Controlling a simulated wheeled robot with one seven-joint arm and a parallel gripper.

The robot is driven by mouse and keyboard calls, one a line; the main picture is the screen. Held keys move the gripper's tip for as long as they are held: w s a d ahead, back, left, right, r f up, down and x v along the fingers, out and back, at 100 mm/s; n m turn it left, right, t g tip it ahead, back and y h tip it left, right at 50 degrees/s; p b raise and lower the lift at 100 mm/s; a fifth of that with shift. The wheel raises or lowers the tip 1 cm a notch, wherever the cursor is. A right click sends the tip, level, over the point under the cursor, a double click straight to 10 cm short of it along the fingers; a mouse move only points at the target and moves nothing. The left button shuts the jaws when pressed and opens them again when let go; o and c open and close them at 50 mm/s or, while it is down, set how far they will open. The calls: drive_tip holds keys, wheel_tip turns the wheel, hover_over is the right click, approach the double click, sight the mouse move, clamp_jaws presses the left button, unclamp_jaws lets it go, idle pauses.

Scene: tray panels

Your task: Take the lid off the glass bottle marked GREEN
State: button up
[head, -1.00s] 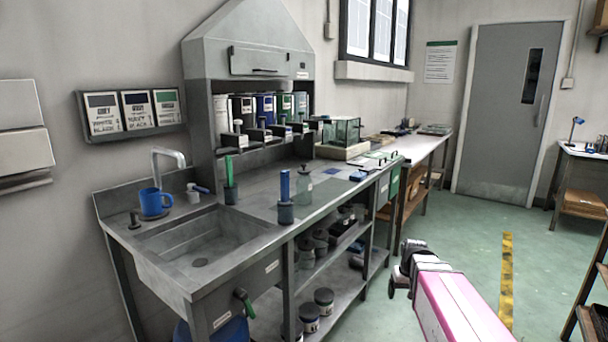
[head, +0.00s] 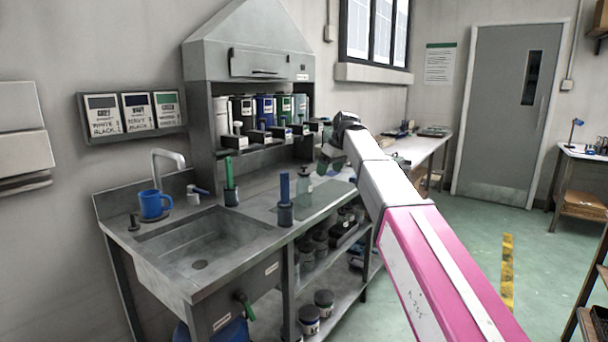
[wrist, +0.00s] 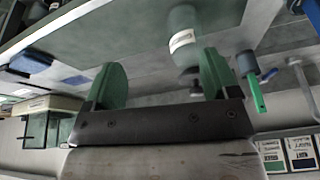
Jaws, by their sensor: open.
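A clear greenish glass bottle (head: 304,187) stands upright on the steel counter, behind the pot with the blue handle. It also shows in the wrist view (wrist: 184,22), upside down, with a white label too small to read. Its narrow top end lies toward the right finger in that view. My gripper (wrist: 163,80) is open and empty, its two green pads spread apart. In the head view my gripper (head: 329,160) hangs above the counter, just right of the bottle and apart from it. My arm covers the counter further right.
A dark pot with a green handle (head: 231,191) and one with a blue handle (head: 286,210) stand near the bottle. A sink (head: 205,240) and a blue mug (head: 152,204) are at left. A shelf of canisters (head: 264,106) stands behind.

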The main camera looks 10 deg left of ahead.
drive_tip(key=n, duration=0.2)
approach(305, 168)
drive_tip(key=shift+y, duration=0.3)
drive_tip(key=x, duration=1)
drive_tip(key=shift+w+d+f, duration=0.1)
drive_tip(key=shift+w+f, duration=0.1)
drive_tip(key=shift+w, duration=0.25)
drive_tip(key=c, duration=1)
